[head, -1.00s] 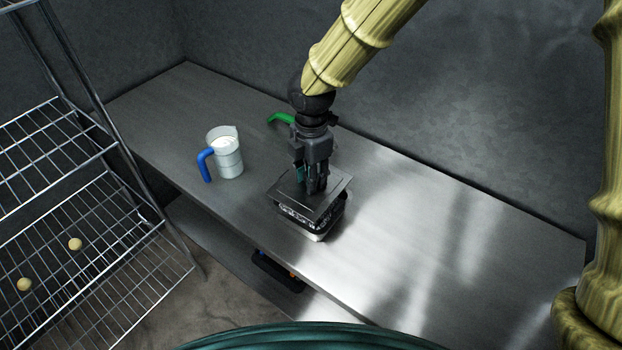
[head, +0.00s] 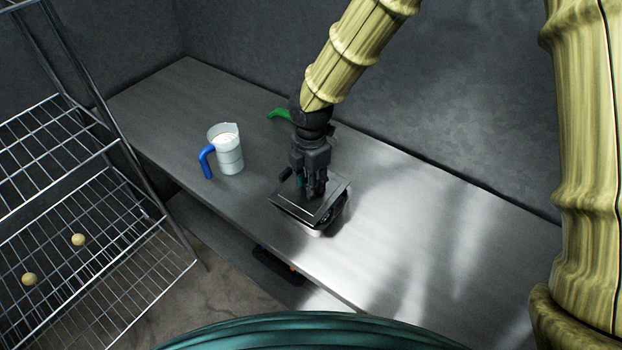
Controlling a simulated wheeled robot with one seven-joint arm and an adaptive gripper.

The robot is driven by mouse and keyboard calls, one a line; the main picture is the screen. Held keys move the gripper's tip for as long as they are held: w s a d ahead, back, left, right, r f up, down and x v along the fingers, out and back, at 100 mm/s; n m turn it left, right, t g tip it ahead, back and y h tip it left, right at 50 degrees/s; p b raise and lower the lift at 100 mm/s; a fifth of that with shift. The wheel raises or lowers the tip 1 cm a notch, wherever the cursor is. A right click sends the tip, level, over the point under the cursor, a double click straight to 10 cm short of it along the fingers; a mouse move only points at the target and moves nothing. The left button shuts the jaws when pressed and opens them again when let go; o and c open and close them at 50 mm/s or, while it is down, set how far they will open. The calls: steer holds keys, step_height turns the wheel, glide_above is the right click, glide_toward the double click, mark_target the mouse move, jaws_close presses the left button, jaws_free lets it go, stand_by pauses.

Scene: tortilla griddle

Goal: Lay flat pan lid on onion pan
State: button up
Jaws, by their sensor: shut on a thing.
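The flat pan lid (head: 326,213) is a dark, square metal plate. My gripper (head: 313,194) points down at its middle and is shut on its handle, which the fingers mostly hide. The onion pan (head: 333,221) is a small dark pan with a pale lower part, standing on the steel counter right under the lid. The lid covers its top, so its contents are hidden. The lid looks level and at or very near the pan's rim; I cannot tell whether it touches all round.
A measuring jug (head: 227,150) with a blue handle and white contents stands left of the pan. A green handle (head: 279,115) shows behind my gripper. A wire rack (head: 85,225) with two pale balls stands at left. The steel counter (head: 440,240) is clear at right.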

steer(key=shift+f, duration=0.25)
steer(key=o, duration=1.1)
steer(key=shift+r, duration=0.1)
step_height(320, 180, up, 13)
steer(key=b, duration=0.2)
steer(key=shift+s, duration=0.1)
